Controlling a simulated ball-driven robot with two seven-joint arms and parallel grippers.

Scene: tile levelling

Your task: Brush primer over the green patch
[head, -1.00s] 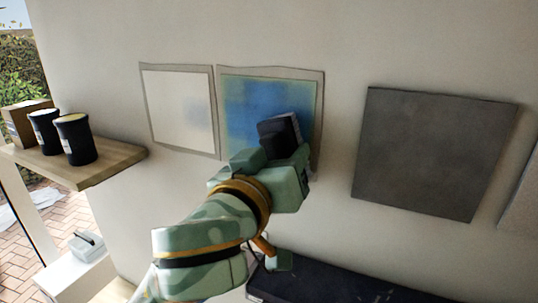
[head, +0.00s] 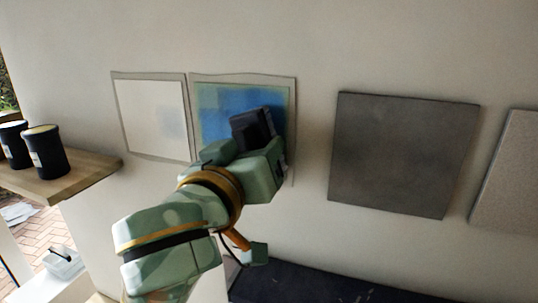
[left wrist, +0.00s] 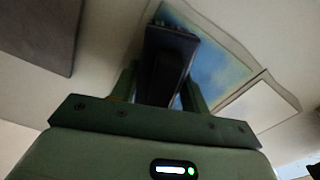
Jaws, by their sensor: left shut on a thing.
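The patch (head: 212,104) is the right one of two framed squares on the wall. It is mostly blue, with pale green along its edges. My left gripper (head: 262,150) is shut on a dark, blocky brush (head: 250,124), held over the lower right of the patch. The brush covers that corner, and I cannot tell whether it touches the surface. In the left wrist view the dark brush (left wrist: 165,65) sits between the fingers, with the blue patch (left wrist: 212,65) behind it. My right gripper is out of view.
A pale square (head: 155,115) with a faint blue smudge is left of the patch. A dark grey tile (head: 402,152) and a lighter tile (head: 515,180) are to the right. Two black tins (head: 46,152) stand on a wooden shelf (head: 85,172). A dark surface (head: 310,287) lies below.

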